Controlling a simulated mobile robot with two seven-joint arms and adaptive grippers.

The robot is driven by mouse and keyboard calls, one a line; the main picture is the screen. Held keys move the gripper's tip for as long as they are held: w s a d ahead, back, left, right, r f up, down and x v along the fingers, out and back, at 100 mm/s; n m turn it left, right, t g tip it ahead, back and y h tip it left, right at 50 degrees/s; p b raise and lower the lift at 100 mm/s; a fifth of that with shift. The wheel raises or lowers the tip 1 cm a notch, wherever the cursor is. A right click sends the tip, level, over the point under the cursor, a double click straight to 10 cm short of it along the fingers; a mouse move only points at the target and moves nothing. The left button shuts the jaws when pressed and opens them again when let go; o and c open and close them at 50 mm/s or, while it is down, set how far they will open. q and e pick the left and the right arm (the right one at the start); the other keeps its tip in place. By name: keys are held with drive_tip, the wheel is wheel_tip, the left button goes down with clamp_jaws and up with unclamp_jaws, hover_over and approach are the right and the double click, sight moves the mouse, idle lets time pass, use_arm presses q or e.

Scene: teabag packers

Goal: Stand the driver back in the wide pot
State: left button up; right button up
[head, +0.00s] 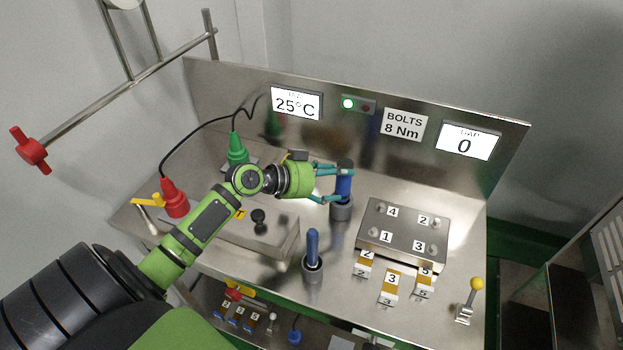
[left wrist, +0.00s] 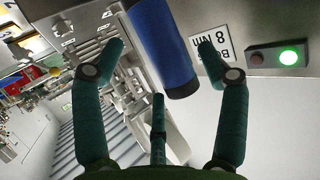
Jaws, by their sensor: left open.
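A blue-handled driver (head: 344,187) with a dark top stands upright in the far metal pot (head: 341,212), which looks the wider of two. My left gripper (head: 337,184) reaches in from the left with its teal fingers spread on either side of the handle. In the left wrist view the blue handle (left wrist: 163,50) lies between the open fingers (left wrist: 163,62), with gaps visible beside it. A second blue handle (head: 312,246) stands upright in the nearer pot (head: 313,270). The driver's lower end is hidden. My right gripper is not in view.
A metal block with numbered holes (head: 405,232) sits right of the pots, with numbered packets (head: 389,283) before it. Red (head: 174,197) and green (head: 237,150) plugs are at the left. A yellow-knobbed lever (head: 470,300) stands at the right. A backboard with displays rises behind.

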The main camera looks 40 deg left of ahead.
use_arm(q)
drive_tip(key=b+v, duration=0.1)
drive_tip(key=v, duration=0.7)
drive_tip(key=shift+s+a+r+b, duration=0.2)
drive_tip(key=shift+s+b, duration=0.1)
drive_tip(key=shift+b, duration=0.1)
